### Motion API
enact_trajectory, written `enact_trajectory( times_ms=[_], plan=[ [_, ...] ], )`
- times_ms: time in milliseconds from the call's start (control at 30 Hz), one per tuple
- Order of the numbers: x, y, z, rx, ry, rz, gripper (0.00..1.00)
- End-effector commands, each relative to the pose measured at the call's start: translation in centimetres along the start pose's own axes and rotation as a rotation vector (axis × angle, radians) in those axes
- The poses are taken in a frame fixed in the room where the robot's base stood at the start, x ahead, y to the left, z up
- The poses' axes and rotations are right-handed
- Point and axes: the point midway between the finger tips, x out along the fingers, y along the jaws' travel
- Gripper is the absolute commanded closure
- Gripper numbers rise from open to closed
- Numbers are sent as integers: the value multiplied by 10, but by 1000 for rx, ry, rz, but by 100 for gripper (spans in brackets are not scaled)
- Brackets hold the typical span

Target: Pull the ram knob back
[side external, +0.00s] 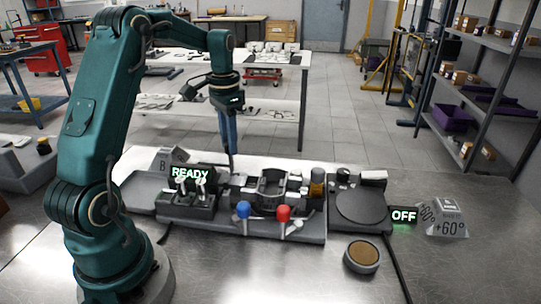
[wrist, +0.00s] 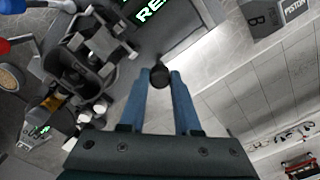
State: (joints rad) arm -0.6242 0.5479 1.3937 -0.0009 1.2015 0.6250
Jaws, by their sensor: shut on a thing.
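The ram knob (wrist: 159,76) is a small dark round end between the tips of my blue fingers in the wrist view. My gripper (wrist: 164,80) is shut on it. In the side external view my gripper (side external: 231,158) points straight down at the back edge of the bench fixture (side external: 270,235), just right of the lit READY sign (side external: 190,173). The knob is too small to make out there. The fixture's dark cradle (wrist: 82,68) lies left of the fingers in the wrist view.
A blue knob (side external: 243,209) and a red knob (side external: 283,212) stand at the fixture's front. A dark round plate (side external: 360,206) with an OFF sign (side external: 403,216) is to the right. A round brown-topped pad (side external: 362,254) lies in front.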

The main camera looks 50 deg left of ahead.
Motion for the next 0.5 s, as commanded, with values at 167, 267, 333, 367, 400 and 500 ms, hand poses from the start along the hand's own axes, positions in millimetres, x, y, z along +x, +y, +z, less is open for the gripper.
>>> enact_trajectory(
  times_ms=[167,267,333,367,400,500],
  plan=[
    [-1,-14,13,-4,3,-4,100],
    [-1,-15,13,-1,2,-6,100],
    [-1,-15,14,-1,0,-7,100],
    [-1,-15,14,-1,0,-8,100],
    [-1,-15,14,-1,0,-8,65],
    [-1,-15,14,-1,0,-7,38]
  ],
)
